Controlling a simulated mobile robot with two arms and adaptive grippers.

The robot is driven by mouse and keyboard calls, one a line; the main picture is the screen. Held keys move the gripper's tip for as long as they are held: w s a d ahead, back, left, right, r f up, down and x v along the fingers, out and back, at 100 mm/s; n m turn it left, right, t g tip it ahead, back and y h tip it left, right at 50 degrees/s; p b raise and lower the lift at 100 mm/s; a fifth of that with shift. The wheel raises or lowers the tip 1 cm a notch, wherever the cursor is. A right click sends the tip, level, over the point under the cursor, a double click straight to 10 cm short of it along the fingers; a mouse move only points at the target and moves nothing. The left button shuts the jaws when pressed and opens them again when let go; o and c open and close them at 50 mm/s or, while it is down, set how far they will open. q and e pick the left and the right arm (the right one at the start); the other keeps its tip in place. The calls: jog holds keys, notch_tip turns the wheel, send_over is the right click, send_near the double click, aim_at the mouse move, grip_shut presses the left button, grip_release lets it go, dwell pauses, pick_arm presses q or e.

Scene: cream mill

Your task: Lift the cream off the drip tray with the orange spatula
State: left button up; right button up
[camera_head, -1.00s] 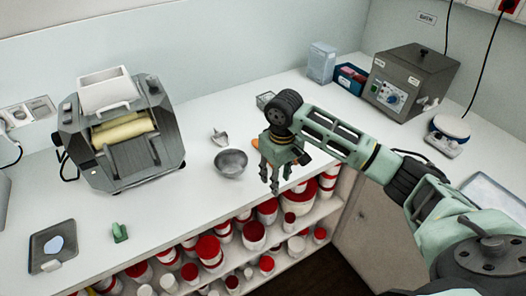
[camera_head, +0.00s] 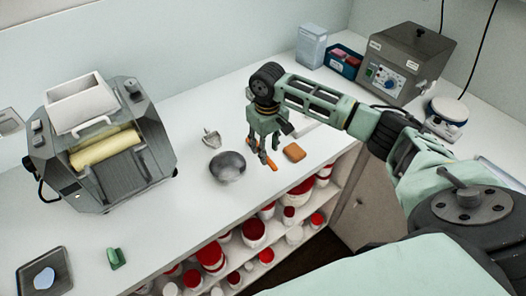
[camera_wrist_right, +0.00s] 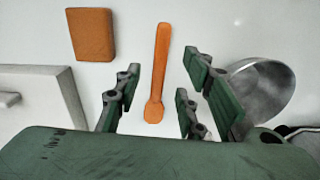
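The orange spatula (camera_head: 267,161) lies on the white counter right of the grey metal bowl. My right gripper (camera_head: 262,152) points down over it and partly hides it. In the right wrist view the spatula (camera_wrist_right: 158,70) lies between the spread fingers of my right gripper (camera_wrist_right: 163,85), which is open and empty. Whether the fingers reach down to counter height is unclear. A dark tray (camera_head: 62,268) with a pale, cream-like blob (camera_head: 44,278) lies at the lower left, far from this gripper. My left gripper is not in view.
The metal bowl (camera_head: 228,167) stands close left of the right gripper, and an orange-brown block (camera_head: 294,152) lies to its right. A small scoop (camera_head: 211,139) lies behind the bowl. The roller mill (camera_head: 100,145) stands at left, with a green object (camera_head: 115,258) in front.

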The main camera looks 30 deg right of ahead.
notch_tip(320, 180, down, 3)
jog(key=shift+w+r, duration=0.15)
jog(key=shift+f, duration=0.3)
jog(key=shift+c, duration=0.3)
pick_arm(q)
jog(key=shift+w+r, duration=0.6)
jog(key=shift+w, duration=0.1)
pick_arm(e)
grip_shut()
